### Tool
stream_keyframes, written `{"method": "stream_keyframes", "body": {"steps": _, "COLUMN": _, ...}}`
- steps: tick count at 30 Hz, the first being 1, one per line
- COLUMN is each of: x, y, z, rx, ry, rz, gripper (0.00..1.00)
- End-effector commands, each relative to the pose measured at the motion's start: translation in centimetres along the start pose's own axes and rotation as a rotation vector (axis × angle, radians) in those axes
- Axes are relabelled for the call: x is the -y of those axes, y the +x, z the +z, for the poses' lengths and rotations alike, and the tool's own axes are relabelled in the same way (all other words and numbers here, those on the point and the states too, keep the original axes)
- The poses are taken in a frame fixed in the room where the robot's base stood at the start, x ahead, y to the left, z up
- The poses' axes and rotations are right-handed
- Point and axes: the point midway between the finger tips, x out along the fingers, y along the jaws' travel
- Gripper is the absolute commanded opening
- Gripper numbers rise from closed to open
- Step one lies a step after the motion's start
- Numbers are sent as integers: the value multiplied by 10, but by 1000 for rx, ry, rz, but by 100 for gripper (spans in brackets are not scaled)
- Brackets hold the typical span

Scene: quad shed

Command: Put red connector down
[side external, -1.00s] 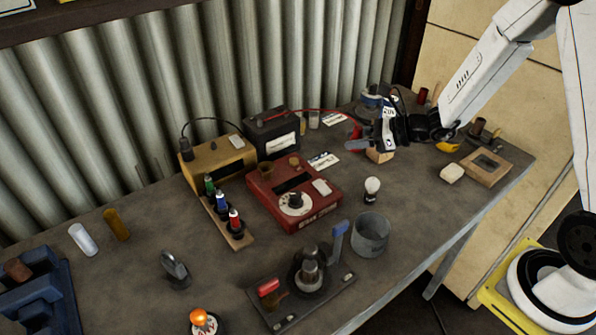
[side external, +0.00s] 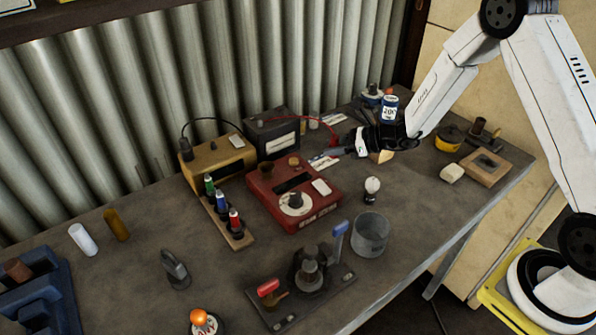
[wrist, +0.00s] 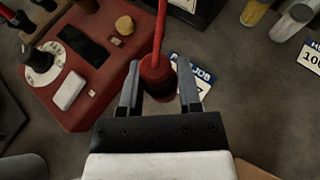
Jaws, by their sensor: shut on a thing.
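The red connector (wrist: 156,78) is a dark red cylinder with a red cable (wrist: 160,30) rising from its top. In the wrist view it is between the two fingers of my gripper (wrist: 159,72), which are closed around it. In the side external view my gripper (side external: 336,153) is just right of the red instrument box (side external: 310,214), low over the white label cards. The connector is mostly too small to make out there; the red cable (side external: 305,123) runs to it from the black meter box (side external: 277,141). Whether the connector touches the bench is unclear.
A lightbulb (side external: 372,188) stands in front of my gripper, and a blue-labelled canister (side external: 390,108) stands behind my wrist. The gold box (side external: 220,160) and a row of coloured plugs (side external: 221,204) are farther left. Bare bench lies around the bulb.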

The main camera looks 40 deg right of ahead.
Motion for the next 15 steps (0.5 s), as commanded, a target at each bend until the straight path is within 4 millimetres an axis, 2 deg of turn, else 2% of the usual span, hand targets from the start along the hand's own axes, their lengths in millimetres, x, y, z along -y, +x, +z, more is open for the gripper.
{"method": "stream_keyframes", "body": {"steps": 5, "x": 3, "y": 6, "z": -5, "rx": -1, "ry": 1, "rz": 1, "gripper": 0}}
{"method": "stream_keyframes", "body": {"steps": 15, "x": 3, "y": 17, "z": -31, "rx": 0, "ry": 1, "rz": 0, "gripper": 0}}
